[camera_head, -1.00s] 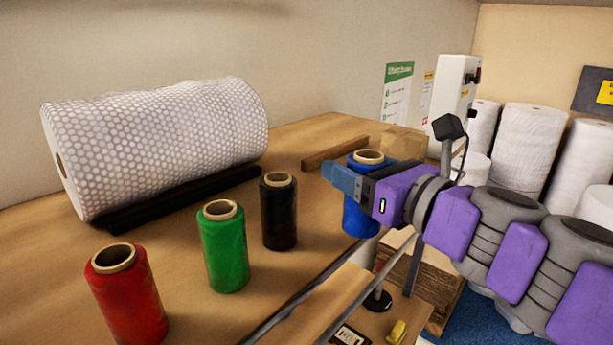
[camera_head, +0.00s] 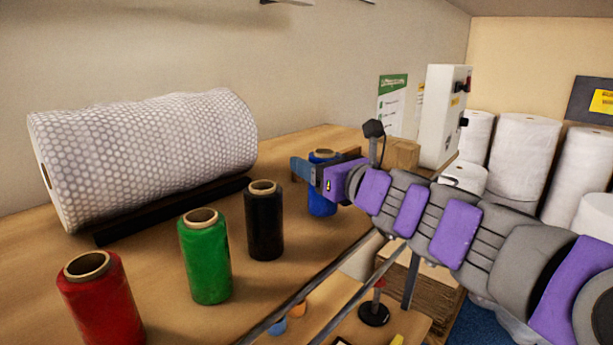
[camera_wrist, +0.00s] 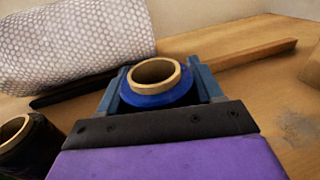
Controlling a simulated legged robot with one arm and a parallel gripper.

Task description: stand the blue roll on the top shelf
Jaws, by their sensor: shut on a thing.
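The blue roll (camera_head: 322,203) stands upright over the wooden top shelf (camera_head: 160,262), to the right of the black roll. My gripper (camera_head: 308,172) is shut on it near its upper part. In the wrist view the blue roll (camera_wrist: 157,83) sits between the two blue fingers of my gripper (camera_wrist: 158,88), its cardboard core facing up. Its lower end is mostly hidden in the wrist view, and I cannot tell whether it touches the shelf.
Black (camera_head: 264,222), green (camera_head: 205,258) and red (camera_head: 100,300) rolls stand in a row on the shelf. A large bubble-wrap roll (camera_head: 145,155) lies behind them. A wooden bar (camera_wrist: 245,53) and a carton (camera_head: 402,154) lie farther back. Bare shelf lies in front of the bubble-wrap roll.

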